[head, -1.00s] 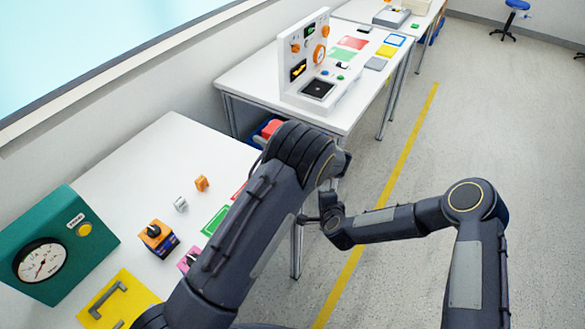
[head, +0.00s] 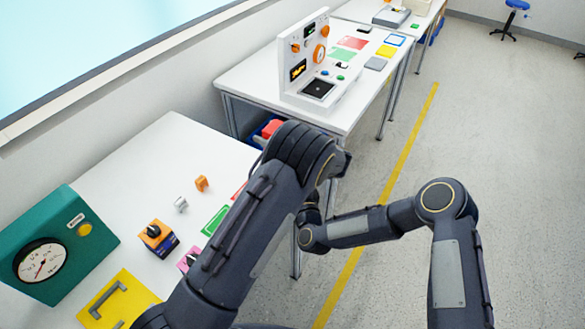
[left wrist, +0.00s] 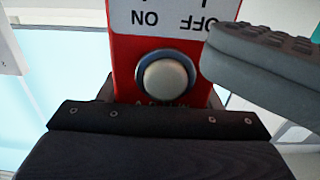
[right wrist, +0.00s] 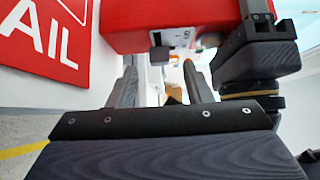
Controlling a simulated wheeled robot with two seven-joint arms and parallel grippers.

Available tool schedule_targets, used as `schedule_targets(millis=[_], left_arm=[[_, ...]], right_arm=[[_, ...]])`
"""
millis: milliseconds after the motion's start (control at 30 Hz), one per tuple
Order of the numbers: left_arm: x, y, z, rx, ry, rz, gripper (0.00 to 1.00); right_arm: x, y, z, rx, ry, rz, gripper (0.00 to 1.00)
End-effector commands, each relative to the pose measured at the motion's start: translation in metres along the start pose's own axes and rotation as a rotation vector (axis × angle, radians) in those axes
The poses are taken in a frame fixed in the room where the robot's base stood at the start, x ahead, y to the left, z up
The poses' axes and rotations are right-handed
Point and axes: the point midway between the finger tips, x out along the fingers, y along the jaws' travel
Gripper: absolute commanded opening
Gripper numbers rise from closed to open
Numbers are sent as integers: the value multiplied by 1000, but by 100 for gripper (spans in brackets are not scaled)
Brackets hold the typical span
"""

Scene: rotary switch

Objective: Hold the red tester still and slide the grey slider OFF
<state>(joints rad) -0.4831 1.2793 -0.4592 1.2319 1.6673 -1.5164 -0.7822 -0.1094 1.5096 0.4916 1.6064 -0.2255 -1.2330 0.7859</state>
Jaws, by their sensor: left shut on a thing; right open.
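The red tester (left wrist: 125,60) fills the middle of the left wrist view, with a round grey button and a white ON/OFF label upside down. My left gripper is shut on the tester; one dark finger shows at right in that view. In the right wrist view the red tester (right wrist: 150,22) is at the top, beside my left gripper (right wrist: 262,45). A small grey piece (right wrist: 160,54), seemingly the slider, juts below its pale label. My right gripper (right wrist: 160,88) is open, its fingers just below and apart from that piece. In the head view my arm hides the tester.
A red sign ending in "AIL" (right wrist: 45,35) is at left in the right wrist view. The near table holds a green gauge box (head: 75,225), a yellow mat (head: 140,292) and small switches. A white panel (head: 305,60) stands on the farther table. Open floor lies right.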

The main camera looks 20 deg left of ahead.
Motion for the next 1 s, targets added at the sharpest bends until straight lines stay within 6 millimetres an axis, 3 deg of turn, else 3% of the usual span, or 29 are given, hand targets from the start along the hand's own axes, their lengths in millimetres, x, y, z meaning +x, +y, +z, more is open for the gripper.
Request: schedule_targets(millis=[233,600,933,1000], left_arm=[[0,0,0,1,-1,0,25],[0,0,0,0,-1,0,25],[0,0,0,0,-1,0,25],[0,0,0,0,-1,0,25]], right_arm=[[30,0,0,0,0,0,45],[34,0,0,0,1,1,44],[34,0,-1,0,1,1,1],[34,0,-1,0,1,1,0]])
